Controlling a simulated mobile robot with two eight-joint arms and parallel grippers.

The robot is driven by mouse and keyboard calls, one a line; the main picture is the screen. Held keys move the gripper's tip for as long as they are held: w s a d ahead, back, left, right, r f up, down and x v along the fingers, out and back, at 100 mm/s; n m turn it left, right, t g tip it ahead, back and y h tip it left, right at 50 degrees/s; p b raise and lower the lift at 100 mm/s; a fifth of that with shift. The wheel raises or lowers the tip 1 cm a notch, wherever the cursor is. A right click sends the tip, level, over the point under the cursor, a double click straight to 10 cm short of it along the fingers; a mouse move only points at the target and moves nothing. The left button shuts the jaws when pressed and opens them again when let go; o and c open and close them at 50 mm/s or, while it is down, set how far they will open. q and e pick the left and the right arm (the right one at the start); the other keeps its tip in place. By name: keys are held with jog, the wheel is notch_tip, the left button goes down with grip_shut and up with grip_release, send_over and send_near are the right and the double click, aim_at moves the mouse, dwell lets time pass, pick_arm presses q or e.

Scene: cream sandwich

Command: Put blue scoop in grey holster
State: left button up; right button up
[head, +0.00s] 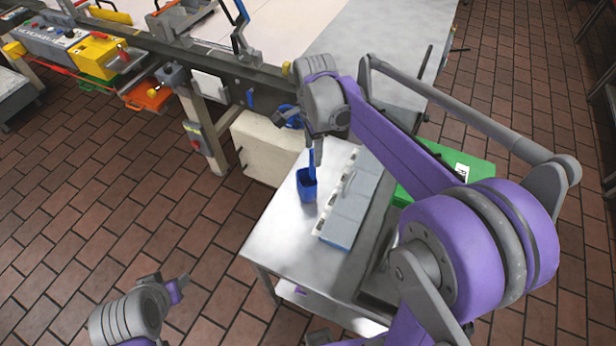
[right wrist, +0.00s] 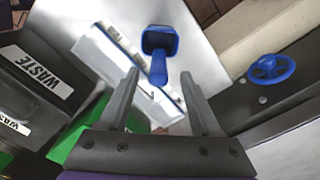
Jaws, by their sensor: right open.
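The blue scoop (head: 307,187) stands on the metal table, beside the grey-and-white bin unit, with its handle pointing up. My right gripper (head: 318,155) is above the scoop, close to the handle. In the right wrist view my right gripper (right wrist: 160,78) has its two fingers wide apart. The scoop (right wrist: 160,40) shows beyond them there, and its handle lies between the fingers with gaps on both sides. My left gripper (head: 168,281) is low at the left over the floor, away from the table; its jaw state is unclear. I cannot make out a grey holster for certain.
The bin unit (head: 347,208) has a blue lower edge. The metal table (head: 277,232) has bare room left of the scoop. A green bin (head: 468,166) is at the right. A conveyor frame (head: 225,68) runs behind. A blue handwheel (right wrist: 272,68) shows in the wrist view.

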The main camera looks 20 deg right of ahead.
aim_at(313, 168)
notch_tip(313, 168, down, 8)
jog(key=shift+s+r, duration=0.1)
dwell(0.4)
jog(key=shift+c, duration=0.3)
grip_shut()
